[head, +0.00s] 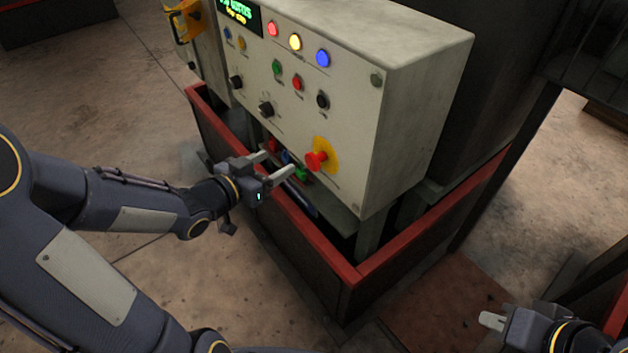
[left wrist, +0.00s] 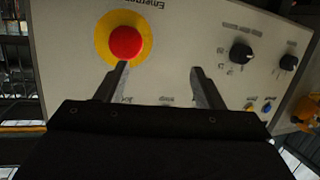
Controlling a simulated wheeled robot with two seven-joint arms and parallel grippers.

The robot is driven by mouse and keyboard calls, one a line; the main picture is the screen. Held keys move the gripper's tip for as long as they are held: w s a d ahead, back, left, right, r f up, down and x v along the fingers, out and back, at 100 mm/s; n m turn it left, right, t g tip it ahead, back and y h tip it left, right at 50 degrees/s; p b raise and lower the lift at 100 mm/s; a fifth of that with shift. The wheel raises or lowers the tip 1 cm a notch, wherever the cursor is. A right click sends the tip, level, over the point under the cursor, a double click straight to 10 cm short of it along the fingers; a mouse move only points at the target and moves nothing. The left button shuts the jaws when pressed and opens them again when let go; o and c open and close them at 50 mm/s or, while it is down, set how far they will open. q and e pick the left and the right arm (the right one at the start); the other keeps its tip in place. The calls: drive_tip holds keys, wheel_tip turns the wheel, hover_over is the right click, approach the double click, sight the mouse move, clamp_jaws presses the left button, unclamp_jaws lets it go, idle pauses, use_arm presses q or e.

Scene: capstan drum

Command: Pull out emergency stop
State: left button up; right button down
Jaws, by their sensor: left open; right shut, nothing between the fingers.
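The emergency stop is a red mushroom button (head: 315,161) on a yellow round plate (head: 328,153), low on the right of the grey control box front. The button also shows in the left wrist view (left wrist: 125,43), upper left, beyond the left fingertip. My left gripper (head: 281,164) is open and empty, just left of the button and apart from it. In the left wrist view its two fingers (left wrist: 158,76) point at the panel, with the button outside the gap. My right gripper (head: 492,321) is at the lower right, far from the panel, shut and empty.
The control box (head: 408,100) carries lamps, buttons, black knobs (head: 266,108) and a small display (head: 240,14). A red-topped low frame (head: 375,268) surrounds its base, below my left gripper. Coloured parts (head: 300,172) show beneath the box. Floor lies open at left.

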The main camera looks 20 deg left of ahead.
sight(310, 164)
use_arm(q)
drive_tip(key=w+d+h, duration=0.1)
drive_tip(key=d, duration=0.1)
drive_tip(key=w+d+f+m+h+b, duration=0.1)
drive_tip(key=w+d+h, duration=0.1)
drive_tip(key=d, duration=0.1)
drive_tip(key=w+d+f+h+b, duration=0.1)
drive_tip(key=w+d, duration=0.1)
drive_tip(key=shift+w+d+f+t, duration=0.2)
drive_tip(key=shift+d+t, duration=0.1)
drive_tip(key=shift+d, duration=0.1)
use_arm(e)
wheel_tip(310, 164, down, 3)
drive_tip(key=shift+s+f, duration=0.1)
drive_tip(key=shift+s, duration=0.05)
